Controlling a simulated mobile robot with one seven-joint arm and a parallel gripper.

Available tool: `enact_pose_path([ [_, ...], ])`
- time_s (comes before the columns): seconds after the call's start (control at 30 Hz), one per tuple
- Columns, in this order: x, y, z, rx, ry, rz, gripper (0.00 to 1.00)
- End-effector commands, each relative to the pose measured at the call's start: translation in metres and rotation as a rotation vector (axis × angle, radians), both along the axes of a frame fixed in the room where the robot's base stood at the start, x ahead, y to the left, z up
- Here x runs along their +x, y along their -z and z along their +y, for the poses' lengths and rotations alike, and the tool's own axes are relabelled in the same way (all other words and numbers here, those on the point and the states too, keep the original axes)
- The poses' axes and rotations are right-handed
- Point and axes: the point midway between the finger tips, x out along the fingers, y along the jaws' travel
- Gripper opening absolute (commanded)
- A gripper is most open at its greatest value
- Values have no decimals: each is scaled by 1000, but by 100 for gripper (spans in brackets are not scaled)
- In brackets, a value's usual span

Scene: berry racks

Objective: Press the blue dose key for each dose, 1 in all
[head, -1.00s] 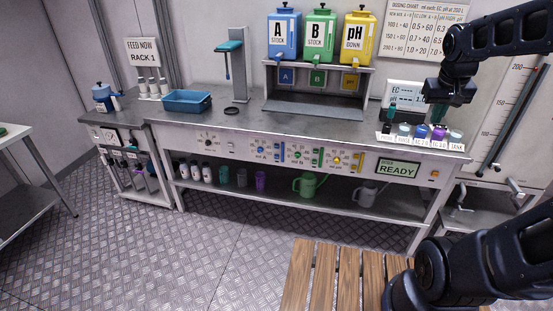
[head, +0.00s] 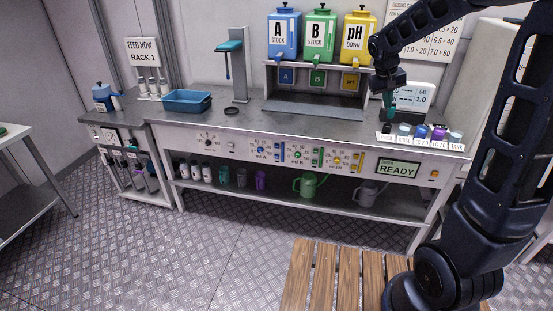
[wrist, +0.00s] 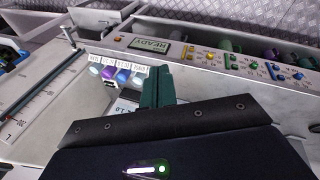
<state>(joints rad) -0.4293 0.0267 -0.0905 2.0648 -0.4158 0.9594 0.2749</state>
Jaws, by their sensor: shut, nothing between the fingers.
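The blue dose key (head: 261,149) is a small round blue knob on the left part of the panel (head: 230,146) along the front of the bench, beside a blue upright gauge. Green and yellow controls sit to its right on the same panel. My gripper (head: 388,112) has teal fingers, shut and empty, pointing down above the right part of the bench, well right of the blue key and higher than it. The fingers also show in the wrist view (wrist: 156,86). The status display (head: 398,168) reads READY.
Small labelled cups (head: 421,131) stand at the bench's right front, just beside and below my gripper. The EC meter (head: 413,96) is behind it. Blue A, green B and yellow pH tanks (head: 359,35) stand on a rack. A blue tray (head: 187,101) is left; the bench centre is clear.

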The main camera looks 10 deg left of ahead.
Motion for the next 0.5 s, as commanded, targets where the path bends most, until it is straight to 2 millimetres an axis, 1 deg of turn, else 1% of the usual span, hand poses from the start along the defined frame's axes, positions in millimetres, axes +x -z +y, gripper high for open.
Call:
enact_pose_path([
  [0.03, 9, 7, 9, -15, -11, 5, 0],
  [0.2, 36, 27, 36, -64, -44, 11, 0],
  [0.37, 60, 48, 63, -112, -75, 11, 0],
  [0.5, 79, 68, 89, -153, -106, 10, 0],
])
